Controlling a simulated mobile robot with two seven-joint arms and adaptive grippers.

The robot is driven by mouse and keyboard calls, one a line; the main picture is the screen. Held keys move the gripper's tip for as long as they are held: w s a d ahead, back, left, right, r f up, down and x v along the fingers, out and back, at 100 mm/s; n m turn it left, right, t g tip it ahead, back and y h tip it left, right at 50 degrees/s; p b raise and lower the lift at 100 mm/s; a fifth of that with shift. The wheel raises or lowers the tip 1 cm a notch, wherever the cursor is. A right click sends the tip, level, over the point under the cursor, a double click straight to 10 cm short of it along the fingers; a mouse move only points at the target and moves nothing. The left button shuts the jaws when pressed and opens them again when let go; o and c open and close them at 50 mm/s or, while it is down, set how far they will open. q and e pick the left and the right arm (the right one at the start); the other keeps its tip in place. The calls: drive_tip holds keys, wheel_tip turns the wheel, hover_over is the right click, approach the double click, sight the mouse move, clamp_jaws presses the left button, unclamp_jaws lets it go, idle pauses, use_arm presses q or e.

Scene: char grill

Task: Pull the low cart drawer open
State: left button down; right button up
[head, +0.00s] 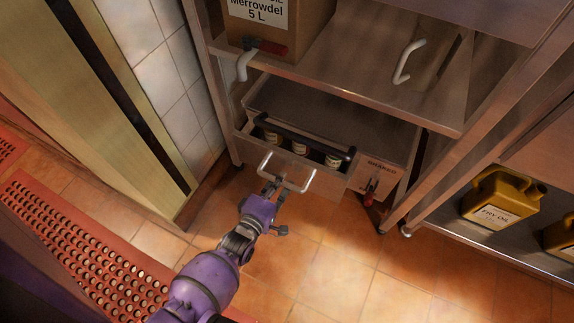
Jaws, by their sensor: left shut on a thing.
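The low cart drawer (325,176) is at the bottom of the metal cart, in the middle of the head view. Several small labelled jars show behind its front, so it stands at least partly open. Its pale bar handle (301,184) sticks out from the front. My left gripper (272,183) is shut on the handle, near its left part. The fingertips are small in the view. My right gripper is not in view.
A cardboard box (285,40) stands on the shelf above. A yellow fry oil jug (497,200) is on a low shelf at right. Red perforated matting (80,250) lies at left. Tiled floor before the drawer is clear.

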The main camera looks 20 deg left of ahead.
use_arm(q)
drive_tip(key=s+p, duration=0.3)
drive_tip(key=s, duration=2.4)
drive_tip(key=shift+a, duration=0.45)
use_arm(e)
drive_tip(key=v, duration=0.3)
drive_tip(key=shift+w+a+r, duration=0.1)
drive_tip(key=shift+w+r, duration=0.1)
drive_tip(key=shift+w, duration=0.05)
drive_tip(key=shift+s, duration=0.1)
use_arm(q)
drive_tip(key=c, duration=1.7)
unclamp_jaws()
drive_tip(key=shift+c, duration=0.2)
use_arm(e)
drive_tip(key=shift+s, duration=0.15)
